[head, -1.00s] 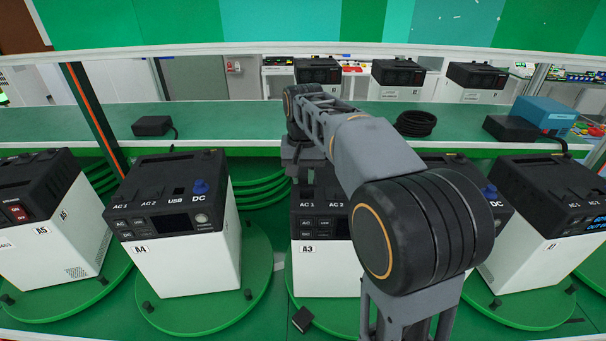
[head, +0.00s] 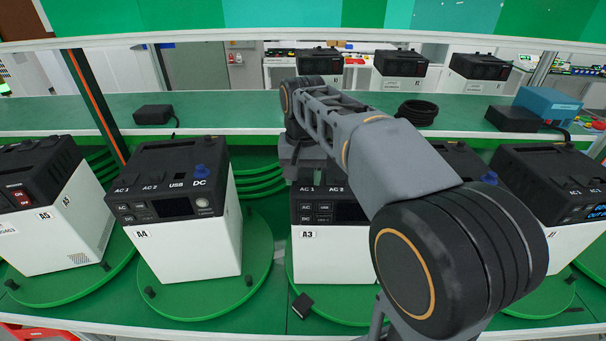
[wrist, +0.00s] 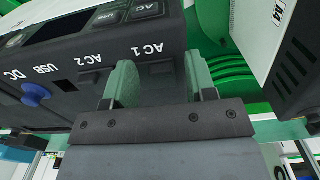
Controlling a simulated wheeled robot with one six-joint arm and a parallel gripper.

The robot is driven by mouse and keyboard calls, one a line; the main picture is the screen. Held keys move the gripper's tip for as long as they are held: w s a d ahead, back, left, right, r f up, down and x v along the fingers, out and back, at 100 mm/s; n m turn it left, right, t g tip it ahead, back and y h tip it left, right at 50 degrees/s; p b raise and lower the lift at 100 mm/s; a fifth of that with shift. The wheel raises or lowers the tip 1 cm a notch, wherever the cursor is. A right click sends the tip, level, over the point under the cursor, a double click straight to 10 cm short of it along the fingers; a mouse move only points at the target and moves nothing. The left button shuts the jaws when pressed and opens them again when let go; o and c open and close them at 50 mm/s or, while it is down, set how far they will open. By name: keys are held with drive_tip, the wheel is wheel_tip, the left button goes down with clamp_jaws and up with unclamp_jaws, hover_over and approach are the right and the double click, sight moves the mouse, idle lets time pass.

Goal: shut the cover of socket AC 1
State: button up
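The power station labelled A3 (head: 330,258) has a white body and black top, and stands on a green turntable. Its AC 1 label (wrist: 147,48) shows large and upside down in the wrist view. My gripper (wrist: 160,82) is open, with its two pale green fingers apart beside that label. One finger is over the black top and the other is near the top's side edge. A dark slot-like patch (wrist: 160,69) shows between the fingers. I cannot make out the cover or its angle. In the head view my gripper (head: 302,175) is just above A3's AC 1 corner, partly hiding it.
Unit A4 (head: 190,255) stands to the left, with A5 (head: 60,230) beyond it. Unit A1 (head: 570,240) is at right. My arm hides much of A3's right side and its neighbour. A shelf behind holds a black coil (head: 416,112) and a blue box (head: 545,103).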

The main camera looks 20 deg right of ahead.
wheel_tip(320, 180, up, 14)
drive_tip(key=p, duration=0.1)
idle(0.6)
drive_tip(key=shift+f, duration=0.1)
drive_tip(key=s+f+n+t, duration=0.1)
drive_tip(key=s+f+t, duration=0.1)
drive_tip(key=s+f, duration=0.4)
drive_tip(key=s+d+f+n+t, duration=0.1)
drive_tip(key=s+f, duration=0.6)
drive_tip(key=f, duration=0.7)
drive_tip(key=shift+d+f+n+t, duration=0.15)
drive_tip(key=shift+d+n+t, duration=0.15)
drive_tip(key=shift+n+t, duration=0.45)
